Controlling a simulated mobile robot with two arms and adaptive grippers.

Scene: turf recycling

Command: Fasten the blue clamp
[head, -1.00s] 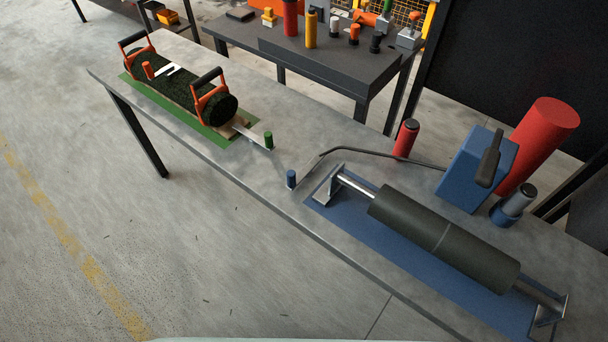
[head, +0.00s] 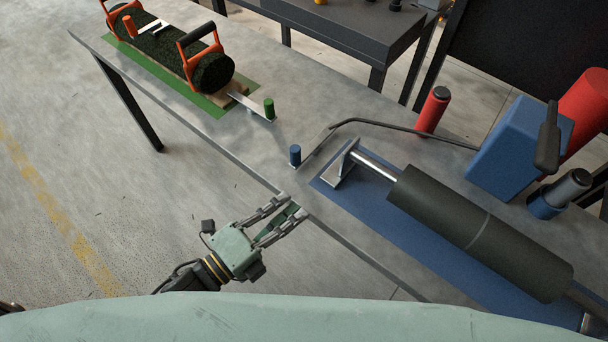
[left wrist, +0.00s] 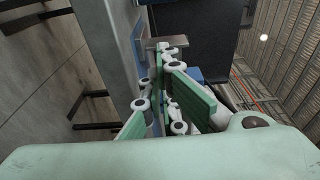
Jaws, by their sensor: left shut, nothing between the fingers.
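The blue clamp's upright blue knob (head: 295,155) stands near the table's front edge, at the left of the blue mat (head: 375,235). A flat grey bar runs up and right from its foot. On the mat lies a dark roller (head: 480,232) on a metal shaft, with a metal bracket (head: 341,163) at its left end. My left gripper (head: 293,207) is shut and empty at the table's front edge, below the knob and apart from it. Its green-padded fingers (left wrist: 165,105) fill the middle of the left wrist view, where I cannot make out the knob. My right gripper is out of view.
A turf roll (head: 160,52) with orange-framed handles lies on a green mat (head: 232,98), beside a green knob (head: 268,109). A blue box (head: 517,150), a red canister (head: 433,110) and a thin dark curved rod (head: 400,130) are behind the roller.

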